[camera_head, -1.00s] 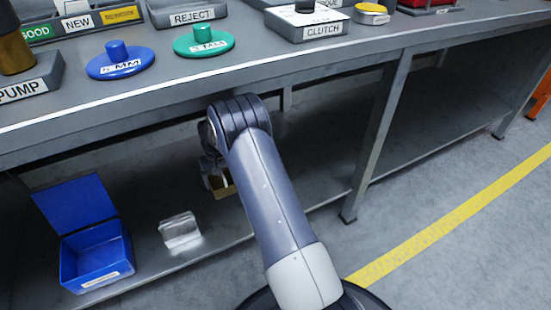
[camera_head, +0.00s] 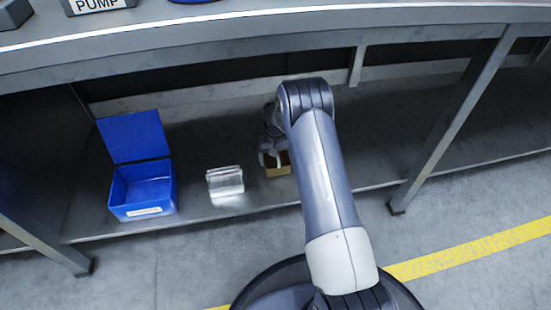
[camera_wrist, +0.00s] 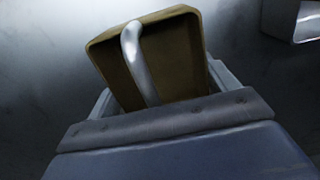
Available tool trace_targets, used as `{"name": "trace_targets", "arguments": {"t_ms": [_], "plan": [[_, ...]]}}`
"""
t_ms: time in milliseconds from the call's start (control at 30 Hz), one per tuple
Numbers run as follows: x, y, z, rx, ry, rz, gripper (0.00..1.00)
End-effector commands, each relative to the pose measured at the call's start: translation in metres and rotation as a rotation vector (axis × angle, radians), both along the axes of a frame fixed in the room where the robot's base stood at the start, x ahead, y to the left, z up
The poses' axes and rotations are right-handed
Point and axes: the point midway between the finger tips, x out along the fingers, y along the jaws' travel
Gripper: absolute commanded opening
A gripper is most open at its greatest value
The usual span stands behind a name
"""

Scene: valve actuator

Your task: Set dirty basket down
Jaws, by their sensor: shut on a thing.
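My gripper (camera_head: 270,157) is low over the lower shelf under the bench, shut on a small brown basket (camera_head: 278,170). In the wrist view the basket (camera_wrist: 180,60) is a tilted, open-topped brown box, with a pale curved bar across its near side. My gripper's grey body covers its lower part. I cannot tell whether the basket touches the shelf (camera_head: 325,185) or hangs just above it.
Bench legs (camera_head: 455,110) bound the bay. The shelf right of my arm is clear.

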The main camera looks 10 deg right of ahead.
Motion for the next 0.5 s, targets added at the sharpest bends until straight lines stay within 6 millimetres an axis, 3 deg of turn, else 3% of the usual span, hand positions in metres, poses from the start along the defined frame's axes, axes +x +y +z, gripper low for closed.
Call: {"name": "trace_targets", "arguments": {"t_ms": [500], "plan": [[0.000, 0.000, -0.012, 0.000, 0.000, 0.000, 0.48]]}}
